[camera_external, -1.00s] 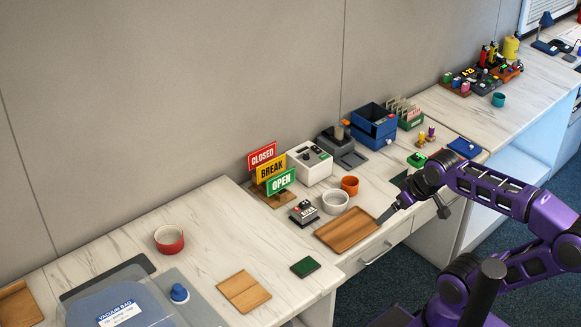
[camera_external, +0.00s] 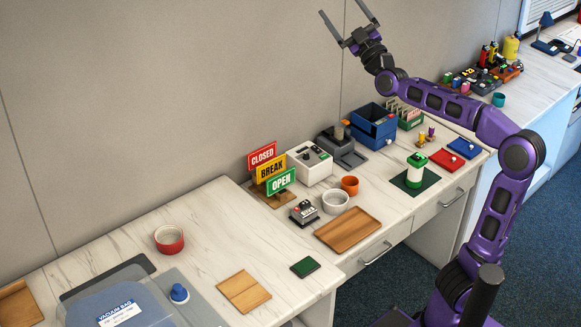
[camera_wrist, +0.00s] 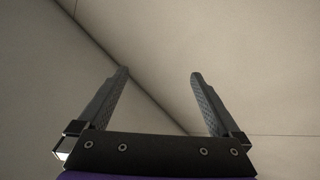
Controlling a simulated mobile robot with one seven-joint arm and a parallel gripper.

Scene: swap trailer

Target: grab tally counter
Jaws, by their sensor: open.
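The likely tally counter (camera_external: 304,213) is a small grey and black device with a digit display and some red on top. It sits on the white marbled counter, left of a white bowl (camera_external: 335,202), in the external view. My gripper (camera_external: 341,8) is raised high in front of the grey wall, well above and apart from the counter. Its two fingers are spread with nothing between them. In the wrist view my gripper (camera_wrist: 159,73) is open and faces only bare wall panels; the tally counter is not in that view.
Behind the device stand the CLOSED/BREAK/OPEN signs (camera_external: 271,170) and a white box (camera_external: 309,163). An orange cup (camera_external: 350,185) and a wooden tray (camera_external: 348,230) are to its right. A green-and-white object (camera_external: 416,170) stands on a dark green mat (camera_external: 429,181).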

